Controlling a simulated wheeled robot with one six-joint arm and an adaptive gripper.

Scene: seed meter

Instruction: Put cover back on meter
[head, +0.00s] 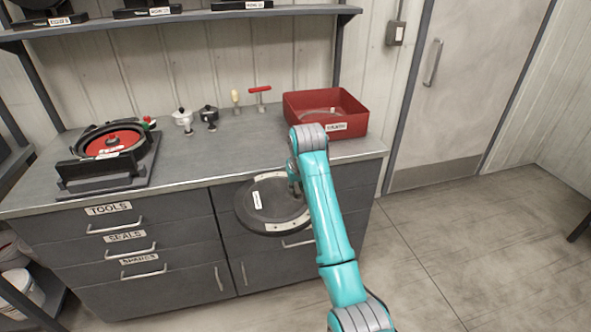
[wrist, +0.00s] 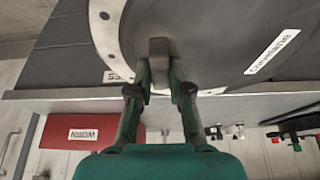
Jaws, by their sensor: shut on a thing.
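The wrist view shows the fingertips (wrist: 158,65) on this grey knob (wrist: 158,47), with the cover face (wrist: 215,35) filling the top. The meter (head: 108,150), a black housing with a red disc inside, stands open on the counter at the left.
A red bin (head: 352,105) stands at the counter's right end. Small pots (head: 208,115), a cream-handled tool (head: 236,98) and a red T-handle (head: 260,90) stand at the back. A shelf (head: 190,16) runs above.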

